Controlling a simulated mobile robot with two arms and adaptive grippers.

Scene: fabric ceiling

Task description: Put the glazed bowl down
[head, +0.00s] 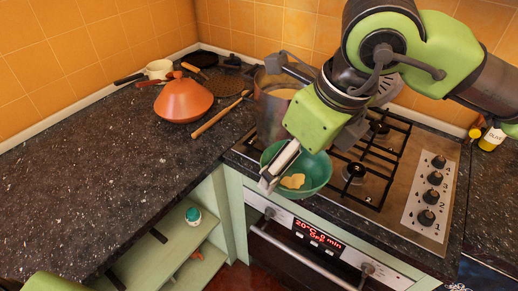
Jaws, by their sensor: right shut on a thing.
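The glazed bowl (318,174) is teal green and holds a pale yellow lump (292,181). It is at the front left of the stove, over the hob's front edge in the picture. I cannot tell whether its base touches anything. My right gripper (276,172) is shut on the bowl's left rim, its fingers reaching down from the upper right. The fingers hide part of the rim. My left gripper is not in view.
A metal pot (273,108) stands just behind the bowl. The gas hob (407,160) has black grates right of it. An orange tagine (183,99), a rolling pin (218,115) and pans stand at the back left. The dark counter (90,180) is clear at left.

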